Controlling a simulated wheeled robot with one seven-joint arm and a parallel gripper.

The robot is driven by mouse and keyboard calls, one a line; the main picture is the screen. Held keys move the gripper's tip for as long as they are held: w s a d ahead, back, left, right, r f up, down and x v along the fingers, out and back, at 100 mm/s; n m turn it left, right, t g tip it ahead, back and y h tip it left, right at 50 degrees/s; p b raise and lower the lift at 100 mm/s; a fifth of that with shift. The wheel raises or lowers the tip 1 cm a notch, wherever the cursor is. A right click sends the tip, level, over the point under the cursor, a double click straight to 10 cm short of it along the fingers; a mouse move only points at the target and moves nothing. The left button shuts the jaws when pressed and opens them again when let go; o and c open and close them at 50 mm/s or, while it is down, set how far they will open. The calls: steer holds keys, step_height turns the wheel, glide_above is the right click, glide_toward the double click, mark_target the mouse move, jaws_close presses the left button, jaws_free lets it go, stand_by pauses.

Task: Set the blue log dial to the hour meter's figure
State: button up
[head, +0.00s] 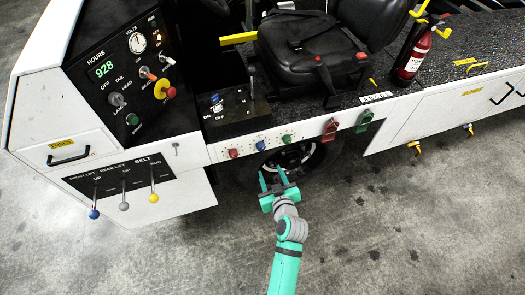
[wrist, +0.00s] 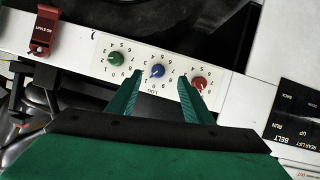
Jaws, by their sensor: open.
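The blue log dial (head: 261,145) sits between a red dial (head: 233,153) and a green dial (head: 286,139) on a white strip below the seat. In the wrist view the blue dial (wrist: 157,71) appears upside down, with numbers around it; its pointer setting is too small to read surely. The hour meter (head: 104,69) on the black panel shows 928 in green digits. My gripper (head: 274,178) is open and empty, just below the strip. In the wrist view its fingers (wrist: 160,90) spread to either side of the blue dial, apart from it.
A red guarded switch (head: 330,130) and a green one (head: 364,120) sit right of the dials. Belt and lift levers (head: 123,188) stick out at the left. A wheel lies behind my gripper. The concrete floor (head: 200,260) is clear.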

mark_target(262, 149)
steer(key=shift+n+y, duration=0.3)
steer(key=shift+y, duration=0.1)
steer(key=x, duration=0.4)
steer(key=r+x, duration=0.1)
steer(key=x, duration=0.3)
steer(key=w+r+x, duration=0.1)
steer(key=x, duration=0.3)
steer(key=shift+w, duration=0.25)
steer(key=c, duration=1.1)
